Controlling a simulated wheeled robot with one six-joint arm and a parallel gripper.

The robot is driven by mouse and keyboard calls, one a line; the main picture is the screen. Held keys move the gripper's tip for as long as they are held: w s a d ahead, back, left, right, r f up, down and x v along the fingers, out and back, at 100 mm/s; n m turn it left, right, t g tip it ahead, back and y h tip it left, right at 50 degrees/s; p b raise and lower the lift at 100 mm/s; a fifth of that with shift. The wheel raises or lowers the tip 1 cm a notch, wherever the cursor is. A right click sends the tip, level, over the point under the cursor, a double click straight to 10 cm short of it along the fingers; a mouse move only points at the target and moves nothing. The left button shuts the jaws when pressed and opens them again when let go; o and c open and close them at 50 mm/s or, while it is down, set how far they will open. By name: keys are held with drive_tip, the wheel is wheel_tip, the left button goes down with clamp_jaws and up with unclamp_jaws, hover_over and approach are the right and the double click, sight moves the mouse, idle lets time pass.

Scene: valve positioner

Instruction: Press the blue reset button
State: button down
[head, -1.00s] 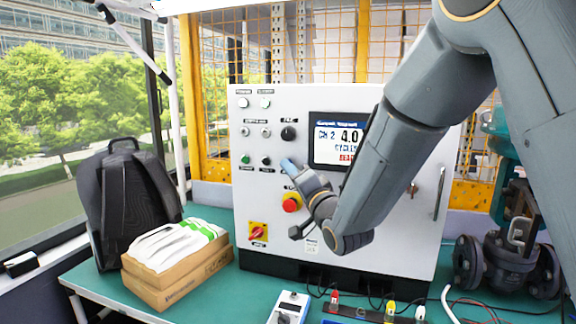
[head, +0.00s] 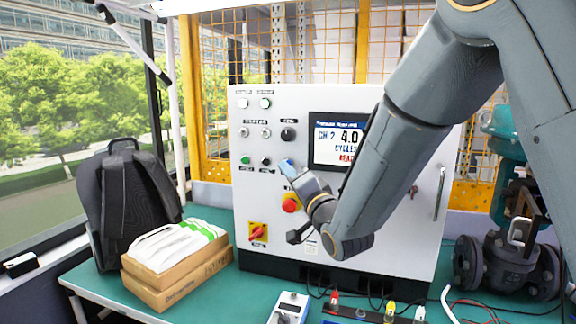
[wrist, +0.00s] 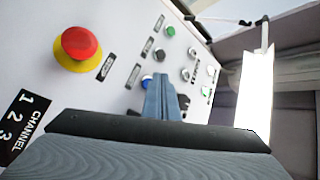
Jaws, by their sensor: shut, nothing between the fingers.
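The blue reset button (wrist: 147,79) shows in the wrist view, partly covered by my fingers, at the end of a row with a green and a black button. My gripper (wrist: 163,82) is shut and empty, its blue-grey fingers pointing at the panel right beside the button. I cannot tell whether the tips touch it.
The white control box (head: 390,225) carries a red emergency stop (head: 290,203) close below my fingers, a black knob (head: 288,134) above and a screen (head: 338,141) to the right. A red rotary switch (head: 258,234) is lower left. Cardboard boxes (head: 180,280) and a backpack (head: 125,200) stand left.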

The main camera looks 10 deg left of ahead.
drive_tip(key=s, duration=0.5)
drive_tip(key=shift+a, duration=0.2)
idle(0.6)
drive_tip(key=s+d+f+n+g+h, duration=0.1)
drive_tip(key=d+f+g+h, duration=0.3)
drive_tip(key=d+f, duration=0.6)
drive_tip(key=d+f+g+h, duration=0.2)
drive_tip(key=d+f+h, duration=0.5)
drive_tip(key=d, duration=0.6)
drive_tip(key=s+d+f+n+g+h, duration=0.1)
drive_tip(key=s+d+f+g, duration=0.3)
drive_tip(key=s+d, duration=0.3)
drive_tip(key=s+d+f+n+g+h, duration=0.1)
drive_tip(key=s+d+f+g, duration=0.3)
drive_tip(key=s, duration=1)
drive_tip(key=d+g, duration=0.1)
drive_tip(key=d, duration=0.1)
drive_tip(key=shift+s+d+n, duration=0.3)
drive_tip(key=shift+s+d, duration=0.1)
